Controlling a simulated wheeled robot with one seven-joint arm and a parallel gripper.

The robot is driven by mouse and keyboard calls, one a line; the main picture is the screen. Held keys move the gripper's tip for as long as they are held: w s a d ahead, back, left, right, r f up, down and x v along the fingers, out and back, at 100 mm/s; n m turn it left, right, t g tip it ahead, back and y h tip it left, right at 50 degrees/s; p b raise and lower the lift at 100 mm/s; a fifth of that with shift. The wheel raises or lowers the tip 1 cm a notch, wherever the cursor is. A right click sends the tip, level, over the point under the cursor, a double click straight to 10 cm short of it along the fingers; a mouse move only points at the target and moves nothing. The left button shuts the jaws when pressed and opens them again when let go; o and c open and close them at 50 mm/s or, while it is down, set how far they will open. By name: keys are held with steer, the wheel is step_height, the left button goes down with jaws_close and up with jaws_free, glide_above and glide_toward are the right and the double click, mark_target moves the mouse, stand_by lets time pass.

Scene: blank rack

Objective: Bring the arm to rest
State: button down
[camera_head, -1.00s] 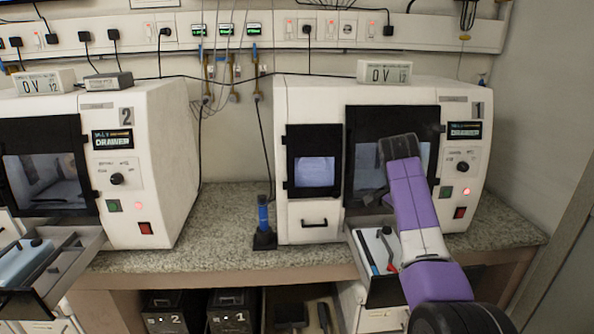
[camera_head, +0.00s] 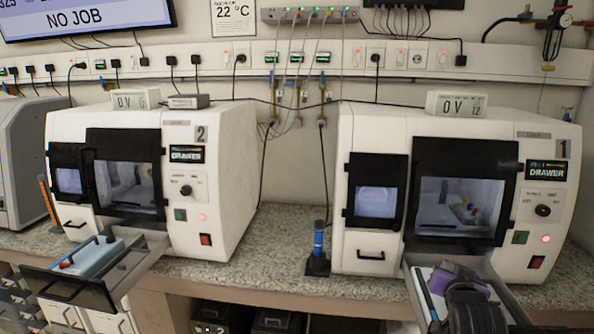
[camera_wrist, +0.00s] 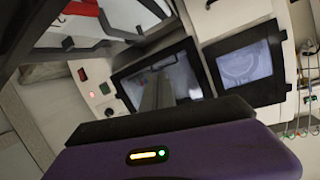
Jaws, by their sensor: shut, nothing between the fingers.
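My arm shows at the bottom right of the head view as a purple and black part (camera_head: 458,280), low in front of machine 1 (camera_head: 375,128) and overlapping its open drawer (camera_head: 480,262). I cannot make out the fingertips there. In the wrist view, my gripper (camera_wrist: 160,77) shows as a purple body with narrow grey fingers close together, shut and empty. The fingers point towards a machine's dark-framed window; I cannot tell whether they are clear of it by much.
Machine 2 (camera_head: 232,150) stands at the left with its drawer (camera_head: 150,262) pulled out, holding a blue tray (camera_head: 92,257). A blue-handled tool (camera_head: 318,240) stands upright between the machines on the speckled counter (camera_head: 275,262). Dark boxes sit below the counter.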

steer(key=s+a+f, duration=0.1)
steer(key=s, duration=0.1)
steer(key=s+a+f+n+t, duration=0.1)
steer(key=s+a, duration=0.1)
steer(key=s, duration=0.1)
steer(key=s+a+f+n+t+y, duration=0.1)
steer(key=s+f, duration=0.1)
steer(key=s, duration=0.1)
steer(key=shift+s+a, duration=0.25)
steer(key=s+a+n+y, duration=0.1)
steer(key=s+a, duration=0.3)
steer(key=s, duration=1.1)
steer(key=s+a+n+y, duration=0.1)
steer(key=s+a, duration=0.3)
steer(key=s, duration=1.2)
steer(key=s+a+n+y, duration=0.2)
steer(key=s+a, duration=0.2)
steer(key=s, duration=1.1)
steer(key=shift+s+f+g, duration=0.3)
steer(key=shift+s+f, duration=0.1)
steer(key=c, duration=1.8)
jaws_free()
steer(key=shift+s+a+f, duration=0.15)
steer(key=shift+s, duration=0.15)
steer(key=shift+o, duration=1.4)
steer(key=shift+s, duration=0.1)
steer(key=shift+f, duration=0.1)
